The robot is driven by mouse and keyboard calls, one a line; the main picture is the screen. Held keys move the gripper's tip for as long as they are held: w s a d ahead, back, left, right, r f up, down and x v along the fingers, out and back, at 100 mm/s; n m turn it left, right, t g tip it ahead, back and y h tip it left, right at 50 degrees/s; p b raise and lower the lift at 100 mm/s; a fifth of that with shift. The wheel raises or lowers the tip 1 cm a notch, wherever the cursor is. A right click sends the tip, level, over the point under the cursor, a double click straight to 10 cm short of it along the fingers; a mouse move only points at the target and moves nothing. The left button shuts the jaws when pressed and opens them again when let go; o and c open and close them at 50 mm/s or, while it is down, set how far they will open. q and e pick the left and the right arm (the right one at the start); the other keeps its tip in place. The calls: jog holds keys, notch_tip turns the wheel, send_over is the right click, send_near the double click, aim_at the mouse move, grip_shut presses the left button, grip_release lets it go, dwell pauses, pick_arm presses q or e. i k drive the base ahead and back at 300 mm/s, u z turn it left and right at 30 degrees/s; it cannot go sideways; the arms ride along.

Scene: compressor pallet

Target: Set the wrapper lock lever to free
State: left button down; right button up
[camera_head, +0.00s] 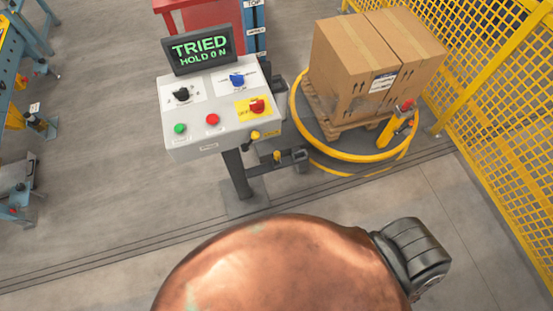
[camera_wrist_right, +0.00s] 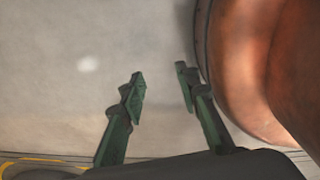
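The grey control console (camera_head: 215,133) stands on a post at the upper middle of the head view. It has a black knob (camera_head: 182,95), a blue knob (camera_head: 237,80) and a red knob (camera_head: 257,106) on a yellow plate. A small yellow-ended part (camera_head: 255,135) sticks out at its front right edge. I cannot tell which of these, if any, is the lock lever, and the small labels are unreadable. My right gripper (camera_wrist_right: 160,85) shows only in the right wrist view, open and empty over bare floor, apart from the console. My left gripper is out of view.
The console's screen (camera_head: 199,50) reads "TRIED HOLD ON". Cartons (camera_head: 360,60) stand on a pallet inside a yellow ring (camera_head: 330,150), with a red-topped yellow post (camera_head: 395,127) beside it. Yellow mesh fencing (camera_head: 500,110) bounds the right. Floor before the console is clear.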

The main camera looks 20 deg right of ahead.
aim_at(255, 136)
jog(key=z, duration=0.2)
jog(key=k, duration=1.35)
jog(key=z, duration=0.5)
jog(key=i, duration=1.6)
jog(key=u, duration=0.5)
